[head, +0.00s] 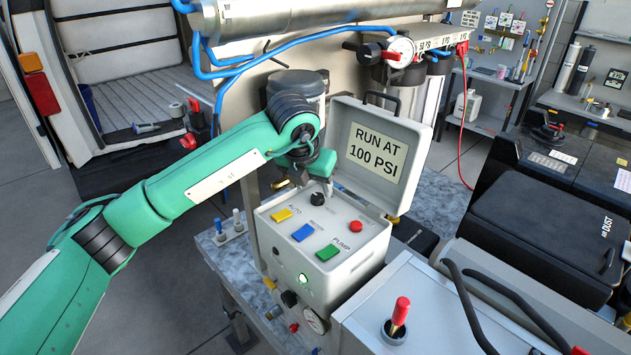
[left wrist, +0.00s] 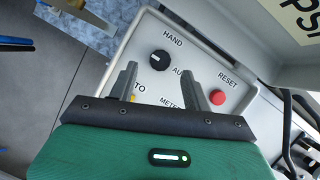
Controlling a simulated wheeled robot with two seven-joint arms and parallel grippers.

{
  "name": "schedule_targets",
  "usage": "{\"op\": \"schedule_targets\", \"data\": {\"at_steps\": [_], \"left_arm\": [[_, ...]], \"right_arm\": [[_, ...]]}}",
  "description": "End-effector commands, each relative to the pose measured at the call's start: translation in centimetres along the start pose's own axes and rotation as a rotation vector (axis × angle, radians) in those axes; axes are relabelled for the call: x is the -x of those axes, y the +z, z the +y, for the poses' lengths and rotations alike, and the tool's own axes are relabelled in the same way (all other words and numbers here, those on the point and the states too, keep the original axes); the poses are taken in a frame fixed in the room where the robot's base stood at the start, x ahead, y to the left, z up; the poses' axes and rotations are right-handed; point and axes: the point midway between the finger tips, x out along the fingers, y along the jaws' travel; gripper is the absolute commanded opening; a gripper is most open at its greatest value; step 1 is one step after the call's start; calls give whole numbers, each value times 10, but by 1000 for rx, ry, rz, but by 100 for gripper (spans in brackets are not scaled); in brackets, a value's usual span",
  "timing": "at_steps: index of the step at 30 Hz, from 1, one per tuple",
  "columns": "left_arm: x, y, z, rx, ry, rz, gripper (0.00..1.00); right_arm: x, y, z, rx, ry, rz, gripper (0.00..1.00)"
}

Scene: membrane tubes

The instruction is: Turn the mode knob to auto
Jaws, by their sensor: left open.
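The mode knob (head: 318,198) is a small black round knob on the sloped top of a light grey control box (head: 345,263). In the left wrist view the knob (left wrist: 160,60) shows a pale mark on its left side. HAND is printed above it, and a label starting AU, partly covered by a finger, is at its lower right. My left gripper (head: 316,182) hangs over the panel by the knob. In the wrist view its two fingers (left wrist: 160,73) are apart, with the knob just beyond the gap between the tips; contact is not visible. My right gripper is not in view.
The panel also has a red button (head: 356,226) and yellow, blue and green (head: 328,252) tiles. The open lid (head: 377,155) reading RUN AT 100 PSI stands behind it. A red-handled lever (head: 399,315) is at front right. Blue hoses and a gauge (head: 399,52) are behind.

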Motion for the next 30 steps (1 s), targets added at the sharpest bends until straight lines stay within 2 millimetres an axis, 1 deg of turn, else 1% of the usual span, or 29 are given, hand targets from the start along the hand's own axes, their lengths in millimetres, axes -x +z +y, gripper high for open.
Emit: {"op": "schedule_targets", "data": {"at_steps": [1,6,9,18,19,25,26,30], "left_arm": [[-5,0,0,-1,0,3,49],[-25,1,0,0,-1,1,49],[-32,0,0,-1,0,1,49],[-35,0,0,-1,0,-1,49],[-35,0,0,-1,0,-1,47],[-34,0,0,-1,0,-1,8],[-34,0,0,-1,0,-1,5],[-35,0,0,-4,-1,-1,5]], "right_arm": [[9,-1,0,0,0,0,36],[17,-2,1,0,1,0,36],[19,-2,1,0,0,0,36],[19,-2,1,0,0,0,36],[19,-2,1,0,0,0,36],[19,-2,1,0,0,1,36],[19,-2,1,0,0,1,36],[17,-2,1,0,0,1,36]]}}
